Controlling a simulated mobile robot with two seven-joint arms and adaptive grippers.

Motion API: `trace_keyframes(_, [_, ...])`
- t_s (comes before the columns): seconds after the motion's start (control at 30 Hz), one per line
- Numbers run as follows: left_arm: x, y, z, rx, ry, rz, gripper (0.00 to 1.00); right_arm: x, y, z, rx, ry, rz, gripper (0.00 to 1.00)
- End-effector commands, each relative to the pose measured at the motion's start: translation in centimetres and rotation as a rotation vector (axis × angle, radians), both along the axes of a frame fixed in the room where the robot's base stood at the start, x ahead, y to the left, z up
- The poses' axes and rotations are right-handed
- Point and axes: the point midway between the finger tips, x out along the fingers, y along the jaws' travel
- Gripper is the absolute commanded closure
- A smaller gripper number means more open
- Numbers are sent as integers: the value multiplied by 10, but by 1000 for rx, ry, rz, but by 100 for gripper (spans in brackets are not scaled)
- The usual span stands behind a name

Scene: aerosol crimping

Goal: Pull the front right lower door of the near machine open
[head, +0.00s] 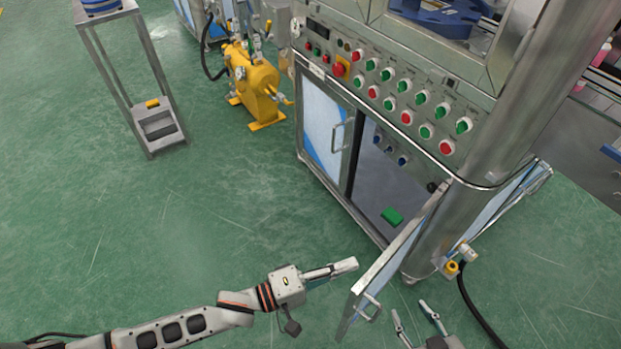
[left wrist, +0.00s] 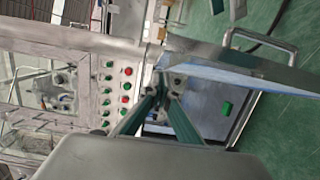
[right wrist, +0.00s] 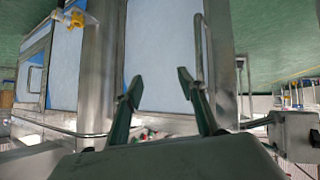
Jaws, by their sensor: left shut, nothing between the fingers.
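The front right lower door (head: 392,262) of the near machine (head: 410,100) stands swung well out from its opening, with its handle (head: 368,308) on the outer face. My left gripper (head: 345,268) is shut and empty, beside the door's free edge on the inner side. In the left wrist view its fingertips (left wrist: 162,82) meet, with the door (left wrist: 235,75) beyond them. My right gripper (head: 418,312) is open and empty on the outer side of the door. In the right wrist view, its spread fingers (right wrist: 157,88) face the door panel (right wrist: 160,50), close to the handle (right wrist: 199,50).
The opening shows a green block (head: 392,216) on the cabinet floor. The left lower door (head: 324,125) is closed. A yellow fitting (head: 451,268) and black cable stand by the machine's right corner. A yellow pump (head: 253,85) and metal stand (head: 135,80) are farther back. Green floor at left is clear.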

Motion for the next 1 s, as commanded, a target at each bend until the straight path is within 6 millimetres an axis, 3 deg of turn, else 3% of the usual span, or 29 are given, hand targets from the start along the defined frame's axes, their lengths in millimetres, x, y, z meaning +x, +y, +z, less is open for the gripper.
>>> trace_keyframes(0.57, [-3,3,0,0,-1,-1,100,-2,2,-1,4,4,2,60])
trace_keyframes(1.0, [-39,73,-1,2,2,-1,100,-1,1,-1,3,2,1,60])
